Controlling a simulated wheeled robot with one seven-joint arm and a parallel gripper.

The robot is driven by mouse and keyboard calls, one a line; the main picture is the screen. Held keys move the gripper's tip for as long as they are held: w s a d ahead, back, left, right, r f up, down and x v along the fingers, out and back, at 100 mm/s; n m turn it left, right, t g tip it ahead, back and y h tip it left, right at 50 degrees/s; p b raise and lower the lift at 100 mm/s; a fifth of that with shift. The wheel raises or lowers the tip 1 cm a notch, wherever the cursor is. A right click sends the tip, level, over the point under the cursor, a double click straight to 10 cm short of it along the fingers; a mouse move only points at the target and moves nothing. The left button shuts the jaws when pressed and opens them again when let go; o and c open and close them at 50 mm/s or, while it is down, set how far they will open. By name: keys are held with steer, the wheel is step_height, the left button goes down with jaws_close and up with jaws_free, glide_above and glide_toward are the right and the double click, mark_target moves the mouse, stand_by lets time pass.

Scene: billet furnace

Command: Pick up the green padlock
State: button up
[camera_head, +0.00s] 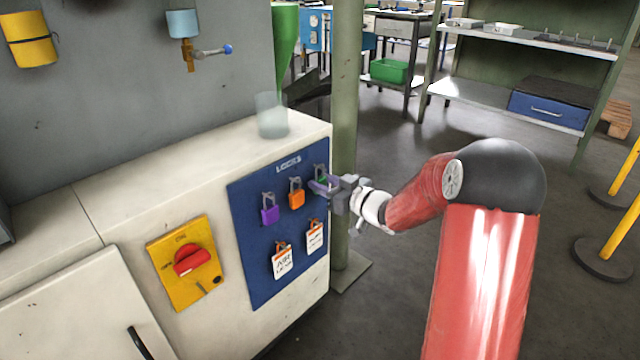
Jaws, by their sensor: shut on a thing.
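The green padlock (321,177) hangs at the upper right of the blue lock board (245,210), under the "LOCKS" heading. Only a small green part and its shackle show; my gripper covers the rest. My gripper (325,186) reaches in from the right and is shut on the green padlock at the board. I cannot tell whether the shackle is still on its hook.
A purple padlock (269,214) and an orange padlock (296,197) hang left of it. Tags (283,262) hang below. A clear cup (272,116) stands on the cabinet top. A green post (346,110) rises just behind my gripper.

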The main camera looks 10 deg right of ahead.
steer(key=shift+r, duration=0.1)
steer(key=shift+r, duration=0.55)
steer(key=shift+s+d+r, duration=0.15)
steer(key=shift+d+r, duration=0.05)
steer(key=f+v, duration=0.1)
steer(key=v, duration=1.6)
steer(key=shift+s, duration=0.35)
steer(key=shift+d+f, duration=0.1)
